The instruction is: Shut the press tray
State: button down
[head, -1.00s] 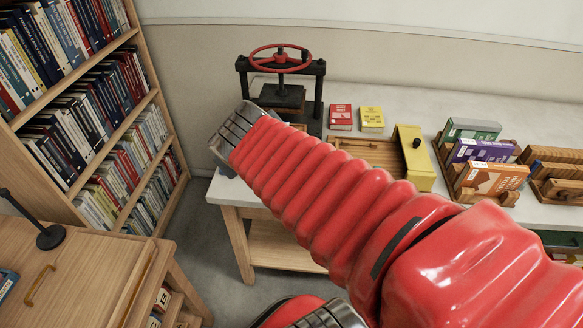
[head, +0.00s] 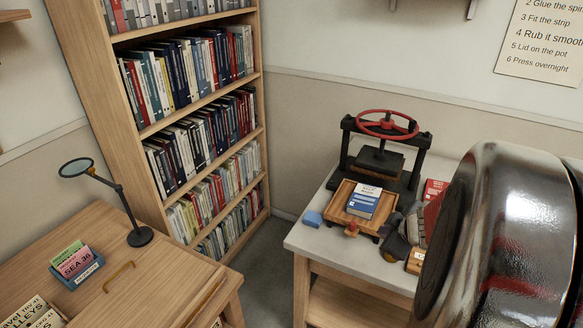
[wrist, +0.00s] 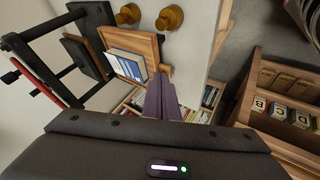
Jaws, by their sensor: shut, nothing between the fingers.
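The black book press (head: 380,160) with its red handwheel stands on the white worktop. Its wooden tray (head: 376,233) sticks out at the front, with a blue and white book (head: 364,202) lying in it and a small knob (head: 351,230) on its front edge. In the wrist view the tray (wrist: 150,45) and book (wrist: 127,66) show beside the press (wrist: 75,55). My gripper (head: 398,236) is beside the tray's front right corner, partly hidden by my arm. In the wrist view its fingers (wrist: 164,98) are shut and empty near the tray; I cannot tell whether they touch.
A small blue block (head: 313,218) lies left of the tray. A red book (head: 434,189) lies right of the press. A tall bookcase (head: 190,110) stands left of the worktop. A desk (head: 150,285) with a magnifier lamp (head: 138,236) is at lower left. My arm hides the worktop's right.

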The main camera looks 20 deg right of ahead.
jog(key=shift+s+a+f+g+y, duration=0.15)
jog(key=shift+s+f+y, duration=0.1)
jog(key=shift+s+f, duration=0.3)
jog(key=shift+s+a+f+g+y, duration=0.15)
jog(key=shift+s+f+y, duration=0.1)
jog(key=shift+s+f, duration=0.25)
jog(key=shift+w+f, duration=0.15)
jog(key=shift+f, duration=0.05)
jog(key=shift+x, duration=4.85)
jog(key=shift+w+d, duration=0.65)
jog(key=shift+d, duration=0.2)
jog(key=shift+w+d, duration=0.6)
jog(key=shift+d, duration=0.25)
jog(key=shift+w, duration=0.15)
